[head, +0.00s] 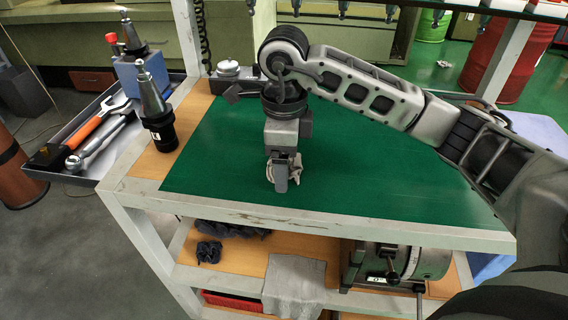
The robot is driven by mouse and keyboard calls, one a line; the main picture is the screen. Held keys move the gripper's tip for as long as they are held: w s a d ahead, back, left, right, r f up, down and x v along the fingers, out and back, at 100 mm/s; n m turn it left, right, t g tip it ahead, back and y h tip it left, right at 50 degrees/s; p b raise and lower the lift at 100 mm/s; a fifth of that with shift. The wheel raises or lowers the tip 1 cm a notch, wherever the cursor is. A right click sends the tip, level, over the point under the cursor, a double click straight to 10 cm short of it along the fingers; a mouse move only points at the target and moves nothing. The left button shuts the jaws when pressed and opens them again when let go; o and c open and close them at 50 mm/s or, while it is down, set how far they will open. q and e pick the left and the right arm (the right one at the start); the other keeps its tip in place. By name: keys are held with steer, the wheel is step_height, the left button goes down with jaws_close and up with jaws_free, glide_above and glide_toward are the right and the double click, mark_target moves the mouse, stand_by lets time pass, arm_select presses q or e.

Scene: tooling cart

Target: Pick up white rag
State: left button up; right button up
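A small crumpled white rag (295,173) is on the green mat of the cart's top. My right gripper (284,178), on the arm that comes in from the right, points straight down at it. One finger stands in front of the rag and hides its middle, and bits of cloth show on both sides of the finger. The other finger is mostly hidden, so I cannot tell whether the gripper is shut on the rag. My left gripper is not in view.
Black tool holders (155,115) stand at the mat's left edge. A side tray (75,172) holds an orange-handled tool. A dial device (230,75) sits at the back. A grey cloth (295,283) hangs from the lower shelf. The mat's front and left are clear.

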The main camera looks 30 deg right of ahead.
steer(key=c, duration=1.1)
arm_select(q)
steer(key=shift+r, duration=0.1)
arm_select(e)
steer(key=shift+r, duration=0.45)
steer(key=r, duration=0.3)
steer(key=shift+w+a+b, duration=0.15)
steer(key=shift+w+b, duration=0.1)
steer(key=shift+b, duration=0.05)
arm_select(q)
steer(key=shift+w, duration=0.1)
arm_select(e)
steer(key=w+a+r, duration=0.2)
steer(key=w+r, duration=0.1)
steer(key=w+a+r, duration=0.3)
steer(key=w, duration=0.1)
steer(key=w+a+r, duration=0.2)
steer(key=w+r, duration=0.1)
steer(key=w, duration=0.1)
steer(key=shift+a+r, duration=0.1)
steer(key=shift+a, duration=0.3)
